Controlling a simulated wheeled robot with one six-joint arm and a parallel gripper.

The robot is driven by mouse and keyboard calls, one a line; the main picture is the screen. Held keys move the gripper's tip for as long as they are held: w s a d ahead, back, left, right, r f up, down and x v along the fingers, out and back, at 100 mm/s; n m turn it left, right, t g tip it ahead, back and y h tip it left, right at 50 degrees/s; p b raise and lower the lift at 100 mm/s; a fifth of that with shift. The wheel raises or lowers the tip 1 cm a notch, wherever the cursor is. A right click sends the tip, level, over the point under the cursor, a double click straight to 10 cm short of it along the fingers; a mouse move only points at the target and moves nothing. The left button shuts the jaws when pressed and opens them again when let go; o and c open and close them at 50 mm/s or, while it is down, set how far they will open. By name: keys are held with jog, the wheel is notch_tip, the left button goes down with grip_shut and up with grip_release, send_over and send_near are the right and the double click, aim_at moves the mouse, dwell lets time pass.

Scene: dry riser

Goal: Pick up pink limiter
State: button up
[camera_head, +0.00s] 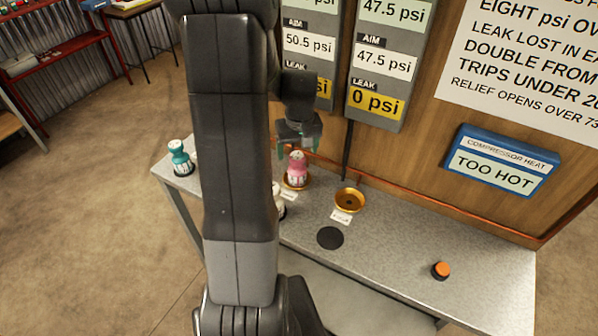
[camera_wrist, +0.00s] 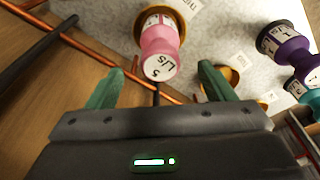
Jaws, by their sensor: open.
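The pink limiter (camera_head: 297,168) stands upright in a brass ring seat (camera_head: 289,184) on the grey bench, near the wooden wall. In the wrist view the pink limiter (camera_wrist: 160,48) shows its white top label, which reads 5 L/S, at upper middle. My gripper (camera_head: 299,145) is just above the limiter in the head view. In the wrist view my gripper (camera_wrist: 160,85) has its two green fingers spread wide, with the limiter beyond and between their tips. Nothing is held. I cannot tell the exact gap to the limiter.
An empty brass seat (camera_head: 349,200) and a black disc (camera_head: 330,238) lie to the right. An orange button (camera_head: 441,270) is farther right. A teal limiter (camera_head: 179,158) stands at the left end. A purple limiter (camera_wrist: 285,43) shows in the wrist view. A copper pipe (camera_head: 450,212) runs along the wall.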

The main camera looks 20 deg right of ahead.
aim_at(297, 166)
jog(key=shift+w+f+p, duration=0.2)
jog(key=shift+f+p, duration=0.6)
jog(key=shift+f, duration=2.85)
jog(key=shift+c, duration=0.3)
jog(key=c, duration=1.2)
jog(key=shift+c, duration=0.2)
jog(key=shift+r, duration=0.1)
